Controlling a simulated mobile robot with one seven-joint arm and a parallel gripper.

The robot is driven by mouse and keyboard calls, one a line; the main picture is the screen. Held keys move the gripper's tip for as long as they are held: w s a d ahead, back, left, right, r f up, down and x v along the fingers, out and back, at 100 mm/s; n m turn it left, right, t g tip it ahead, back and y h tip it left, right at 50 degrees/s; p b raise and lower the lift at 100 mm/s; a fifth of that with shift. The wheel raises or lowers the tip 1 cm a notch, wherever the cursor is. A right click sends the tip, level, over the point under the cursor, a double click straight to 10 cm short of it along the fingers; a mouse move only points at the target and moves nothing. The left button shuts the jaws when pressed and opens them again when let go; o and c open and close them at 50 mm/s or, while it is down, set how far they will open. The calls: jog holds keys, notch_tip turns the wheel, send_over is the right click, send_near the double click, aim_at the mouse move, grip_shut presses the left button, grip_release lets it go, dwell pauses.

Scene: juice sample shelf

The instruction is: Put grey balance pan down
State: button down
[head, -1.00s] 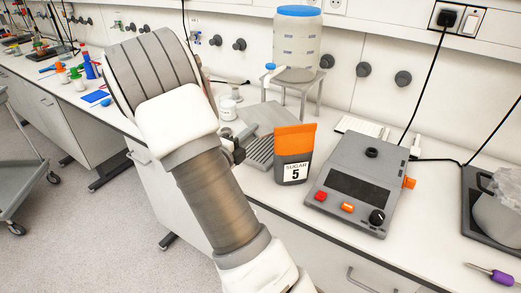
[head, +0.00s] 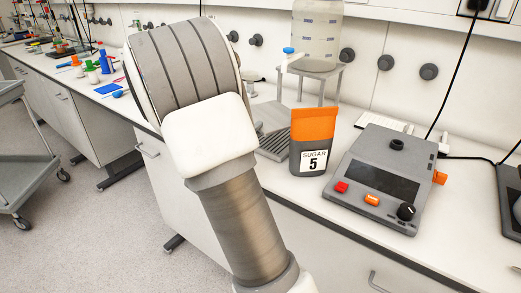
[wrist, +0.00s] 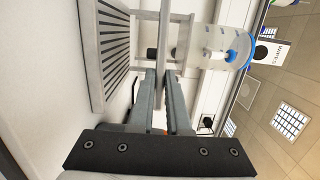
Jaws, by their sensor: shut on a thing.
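My gripper (wrist: 163,76) is shut at the end of its two long grey fingers in the wrist view. A thin grey plate edge (wrist: 164,40), which looks like the balance pan seen edge-on, crosses at the fingertips. In the head view my arm hides the gripper and the pan. The grey balance (head: 378,182) stands on the bench to the right, with a bare dark round post (head: 397,143) on its top and no pan on it.
An orange and grey sugar bag (head: 312,142) marked 5 stands left of the balance. A slotted grey tray (head: 272,146) lies behind it, beside a stand (head: 325,72) bearing a clear drum (head: 316,35). A strip of bench between bag and balance is clear.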

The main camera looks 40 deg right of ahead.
jog(key=shift+f+b, duration=0.75)
jog(key=shift+f, duration=1.8)
jog(key=shift+f, duration=0.1)
jog(key=shift+f, duration=0.1)
jog(key=c, duration=1.2)
grip_release()
jog(key=shift+o, duration=0.2)
